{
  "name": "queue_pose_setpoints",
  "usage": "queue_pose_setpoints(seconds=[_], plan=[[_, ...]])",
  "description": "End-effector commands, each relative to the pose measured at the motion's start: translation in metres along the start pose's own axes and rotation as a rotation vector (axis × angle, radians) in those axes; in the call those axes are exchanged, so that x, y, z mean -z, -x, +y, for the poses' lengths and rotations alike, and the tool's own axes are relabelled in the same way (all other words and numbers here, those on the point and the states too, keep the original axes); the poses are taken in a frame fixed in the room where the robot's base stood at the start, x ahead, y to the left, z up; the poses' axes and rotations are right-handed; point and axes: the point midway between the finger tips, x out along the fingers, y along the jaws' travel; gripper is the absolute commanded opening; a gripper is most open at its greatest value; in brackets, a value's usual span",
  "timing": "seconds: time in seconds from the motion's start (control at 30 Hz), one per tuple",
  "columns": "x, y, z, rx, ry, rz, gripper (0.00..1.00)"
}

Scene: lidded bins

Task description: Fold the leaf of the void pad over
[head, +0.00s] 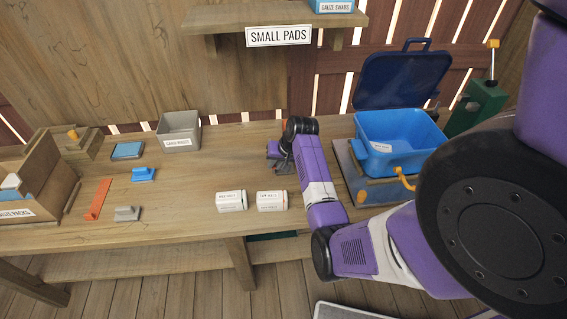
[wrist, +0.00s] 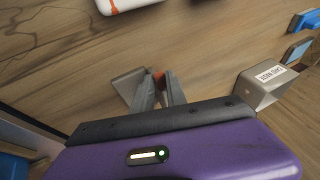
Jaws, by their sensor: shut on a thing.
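My gripper (wrist: 160,82) is low over the bench in the wrist view, its two grey fingers close together at the tips. A small red-orange tab (wrist: 158,75) shows between the fingertips, and they are shut on it. A grey piece (wrist: 128,86), perhaps part of the void pad, stands tilted just left of the fingers. The fingers hide part of it, and I cannot read any marking on it. In the head view my gripper (head: 279,160) is at the middle of the bench, and my wrist hides most of what it holds.
An open blue bin (head: 412,165) stands to the right, lid raised, with a green lever box (head: 474,108) behind it. Two white labelled rolls (head: 231,200) lie in front. A grey box (head: 179,130), a blue block (head: 143,174) and an orange bar (head: 98,199) are to the left.

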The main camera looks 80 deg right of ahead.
Motion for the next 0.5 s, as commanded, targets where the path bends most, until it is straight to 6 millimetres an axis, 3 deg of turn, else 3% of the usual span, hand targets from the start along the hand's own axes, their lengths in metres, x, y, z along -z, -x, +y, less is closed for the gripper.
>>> queue_pose_setpoints(seconds=[0.5], plan=[[-0.0004,0.0007,0.0098,0.085,-0.035,-0.003,0.00]])
